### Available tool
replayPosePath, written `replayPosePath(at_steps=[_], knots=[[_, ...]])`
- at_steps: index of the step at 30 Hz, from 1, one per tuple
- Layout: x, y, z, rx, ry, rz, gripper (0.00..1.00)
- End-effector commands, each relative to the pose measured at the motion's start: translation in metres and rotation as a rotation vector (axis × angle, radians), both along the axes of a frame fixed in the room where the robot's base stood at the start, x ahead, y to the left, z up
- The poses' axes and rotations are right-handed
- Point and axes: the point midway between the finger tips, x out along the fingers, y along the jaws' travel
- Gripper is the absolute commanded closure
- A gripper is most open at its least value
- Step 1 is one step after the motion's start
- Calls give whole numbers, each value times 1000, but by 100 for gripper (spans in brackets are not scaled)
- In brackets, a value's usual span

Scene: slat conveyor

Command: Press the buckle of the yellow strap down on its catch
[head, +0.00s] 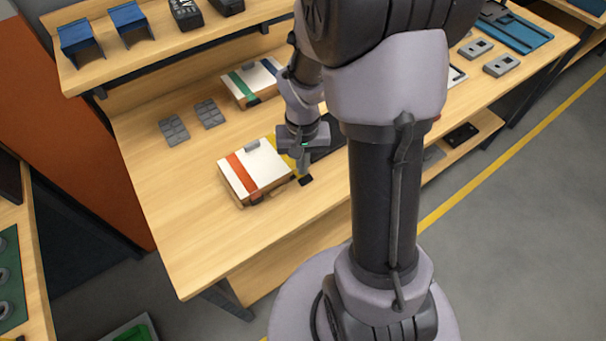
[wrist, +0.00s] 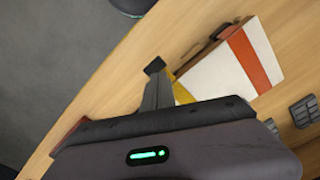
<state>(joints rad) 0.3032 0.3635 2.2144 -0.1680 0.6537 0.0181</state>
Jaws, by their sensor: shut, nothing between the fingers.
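The yellow strap (head: 288,150) runs over the right end of a white-topped case (head: 246,168) on the bench. My gripper (head: 303,170) points down beside this end and hides part of the strap. In the wrist view the shut fingers (wrist: 156,78) reach toward the case's edge, and a short piece of the yellow strap (wrist: 182,93) shows beside them. A small dark piece (head: 305,181) shows at the fingertips; I cannot tell whether it is the strap's buckle or part of the fingers. The catch is not clearly visible. My gripper holds nothing.
An orange strap (head: 243,174) crosses the same case, with a dark buckle (head: 256,197) at its front. A second case (head: 238,94) with green and blue straps stands behind. Grey blocks (head: 174,131) lie to the left. The bench front is clear.

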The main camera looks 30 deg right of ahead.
Motion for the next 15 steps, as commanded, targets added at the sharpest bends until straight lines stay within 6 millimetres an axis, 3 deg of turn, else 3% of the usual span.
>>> replayPosePath(at_steps=[15], knots=[[0, 0, -22, 0, 1, 0, 100]])
